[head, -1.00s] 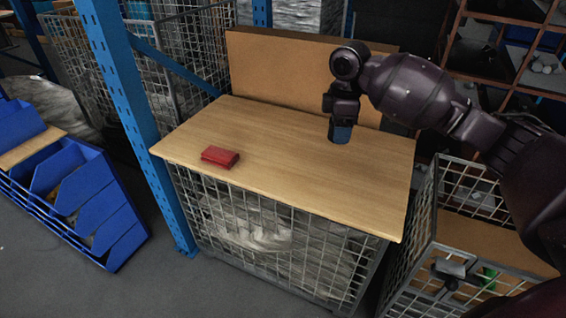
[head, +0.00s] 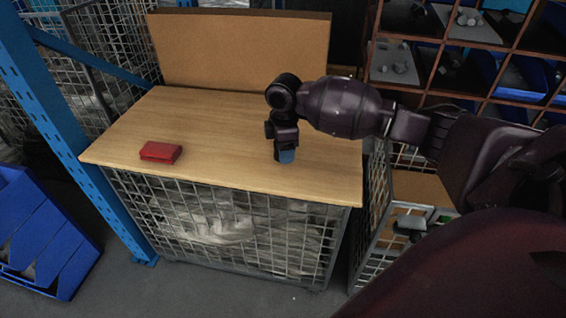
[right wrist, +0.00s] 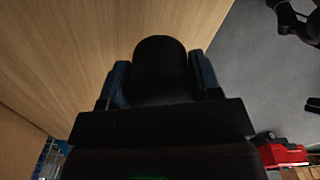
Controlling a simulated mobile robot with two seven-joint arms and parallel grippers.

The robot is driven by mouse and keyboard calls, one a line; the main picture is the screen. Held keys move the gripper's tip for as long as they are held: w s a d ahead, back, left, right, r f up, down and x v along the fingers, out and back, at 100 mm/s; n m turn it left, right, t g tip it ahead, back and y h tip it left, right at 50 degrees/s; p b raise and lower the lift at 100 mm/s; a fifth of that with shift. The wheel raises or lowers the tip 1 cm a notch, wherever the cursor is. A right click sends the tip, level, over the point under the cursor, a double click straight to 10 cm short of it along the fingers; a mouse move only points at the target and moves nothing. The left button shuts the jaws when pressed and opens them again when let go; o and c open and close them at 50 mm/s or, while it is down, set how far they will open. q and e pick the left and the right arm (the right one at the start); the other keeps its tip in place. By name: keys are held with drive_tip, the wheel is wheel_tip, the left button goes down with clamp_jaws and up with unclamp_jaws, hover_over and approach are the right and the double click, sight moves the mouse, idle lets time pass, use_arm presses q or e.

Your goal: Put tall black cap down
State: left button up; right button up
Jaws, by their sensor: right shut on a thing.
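The tall black cap (right wrist: 160,65) is a dark, rounded cylinder, seen in the right wrist view between the two blue fingers. My right gripper (right wrist: 161,80) is shut on it. In the head view my right gripper (head: 286,156) points down over the right part of the wooden tabletop (head: 225,165). The cap is hidden or too dark to make out there, and I cannot tell whether it touches the wood. My left gripper is not in view.
A red box (head: 160,152) lies on the left part of the tabletop. A brown board (head: 240,50) stands along the back edge. A blue post (head: 50,130) rises at the left, and a wire cage (head: 375,225) stands at the right. The middle of the tabletop is clear.

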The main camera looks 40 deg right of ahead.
sight(284, 171)
wheel_tip(284, 171, down, 5)
drive_tip(key=shift+r+b, duration=0.15)
drive_tip(key=shift+b, duration=0.4)
drive_tip(key=shift+f, duration=0.35)
drive_tip(key=shift+r, duration=0.1)
drive_tip(key=shift+f, duration=0.25)
drive_tip(key=o, duration=1.2)
drive_tip(key=shift+r, duration=0.15)
